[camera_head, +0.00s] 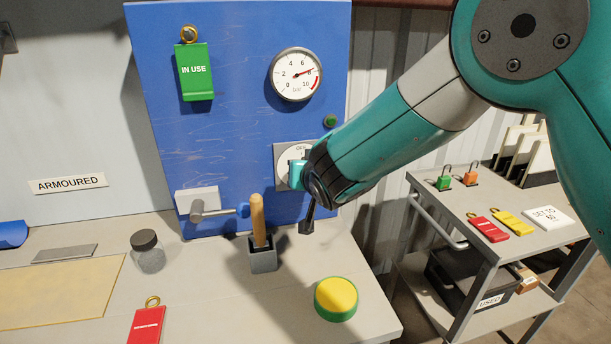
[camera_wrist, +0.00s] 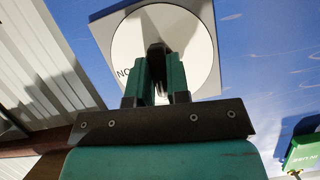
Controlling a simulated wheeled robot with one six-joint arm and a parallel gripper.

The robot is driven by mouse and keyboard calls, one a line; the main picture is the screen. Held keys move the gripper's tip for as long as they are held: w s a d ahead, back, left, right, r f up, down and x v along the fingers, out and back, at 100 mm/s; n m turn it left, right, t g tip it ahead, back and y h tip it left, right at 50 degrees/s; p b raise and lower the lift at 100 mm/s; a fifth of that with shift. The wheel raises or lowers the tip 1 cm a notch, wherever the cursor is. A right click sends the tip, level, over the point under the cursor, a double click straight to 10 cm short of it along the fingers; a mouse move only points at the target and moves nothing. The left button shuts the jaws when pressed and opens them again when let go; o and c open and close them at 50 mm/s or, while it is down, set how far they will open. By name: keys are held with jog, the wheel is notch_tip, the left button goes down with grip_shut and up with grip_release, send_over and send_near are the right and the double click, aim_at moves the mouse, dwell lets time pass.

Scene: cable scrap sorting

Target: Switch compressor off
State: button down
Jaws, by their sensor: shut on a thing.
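A rotary switch (camera_head: 280,163) with a square grey plate and a white round dial is on the blue panel, mostly hidden behind my gripper (camera_head: 302,175) in the head view. In the wrist view its white dial (camera_wrist: 196,28) fills the top middle, with part of a label reading "NO". My gripper (camera_wrist: 160,82) points at the dial, its two green fingers closed about a dark knob (camera_wrist: 157,52) at the dial's middle. The knob's exact angle is hard to tell. A pressure gauge (camera_head: 296,75) above reads about 8 bar, near its red arc.
A green button or lamp (camera_head: 330,120) is right of the switch. A green "IN USE" tag (camera_head: 195,72) hangs at upper left. A wooden-handled tool (camera_head: 258,220) stands in a holder below, near a yellow-green round object (camera_head: 336,299). A grey cart (camera_head: 480,205) with tags stands right.

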jog(key=shift+n, duration=0.4)
jog(key=shift+h+b, duration=0.3)
jog(key=c, duration=1.1)
grip_release()
jog(key=b+v, duration=0.2)
jog(key=v, duration=1.5)
jog(key=shift+s, duration=0.25)
